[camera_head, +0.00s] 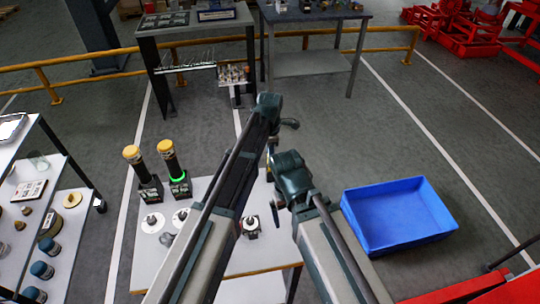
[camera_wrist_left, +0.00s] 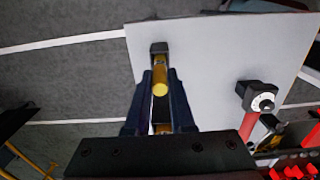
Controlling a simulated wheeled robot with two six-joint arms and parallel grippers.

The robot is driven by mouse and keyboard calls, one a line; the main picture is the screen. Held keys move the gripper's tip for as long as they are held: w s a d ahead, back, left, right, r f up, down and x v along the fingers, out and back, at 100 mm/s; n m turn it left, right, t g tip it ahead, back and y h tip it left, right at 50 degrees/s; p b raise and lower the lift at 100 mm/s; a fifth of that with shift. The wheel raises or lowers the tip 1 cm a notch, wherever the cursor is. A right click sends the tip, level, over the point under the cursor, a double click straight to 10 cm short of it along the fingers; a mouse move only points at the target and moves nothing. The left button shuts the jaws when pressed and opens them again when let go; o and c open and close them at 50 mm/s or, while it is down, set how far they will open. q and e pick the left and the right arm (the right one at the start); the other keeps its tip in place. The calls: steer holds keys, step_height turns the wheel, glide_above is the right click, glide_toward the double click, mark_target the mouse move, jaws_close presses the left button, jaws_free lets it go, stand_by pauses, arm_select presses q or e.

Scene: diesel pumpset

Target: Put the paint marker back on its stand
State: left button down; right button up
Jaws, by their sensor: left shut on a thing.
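In the left wrist view, my left gripper (camera_wrist_left: 161,78) is shut on a slim yellow piece, the paint marker (camera_wrist_left: 160,89), with its round yellow end facing the camera. The dark fingers cover much of it. A small black block (camera_wrist_left: 159,47) shows just beyond the fingertips, over the white table; I cannot tell whether it is the marker's stand or whether the marker touches it. My right gripper's fingers do not show.
Two black cylinders with yellow tops (camera_head: 165,147) stand at the table's back left. A dial-ended tool with a red handle (camera_wrist_left: 264,102) lies right of my left gripper. A blue bin (camera_head: 400,215) is on the floor at right. A shelf (camera_head: 62,215) stands at left.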

arm_select(q)
steer(key=shift+f+b, duration=0.75)
steer(key=shift+f, duration=0.05)
steer(key=c, duration=0.7)
jaws_free()
steer(key=shift+r, duration=0.15)
step_height(320, 180, up, 14)
steer(key=p, duration=1.4)
steer(key=shift+f, duration=0.2)
steer(key=s+a+m, duration=1.7)
steer(key=s+m, duration=0.1)
steer(key=m, duration=0.2)
steer(key=s+d+f+m+b, duration=0.1)
steer(key=s+d, duration=0.1)
steer(key=d, duration=0.1)
steer(key=s+d+f+m+b, duration=0.1)
steer(key=s+d, duration=0.1)
steer(key=d, duration=0.2)
steer(key=s+d+f+m+y+b, duration=0.1)
steer(key=s+d+f+m+b, duration=0.1)
steer(key=d, duration=0.2)
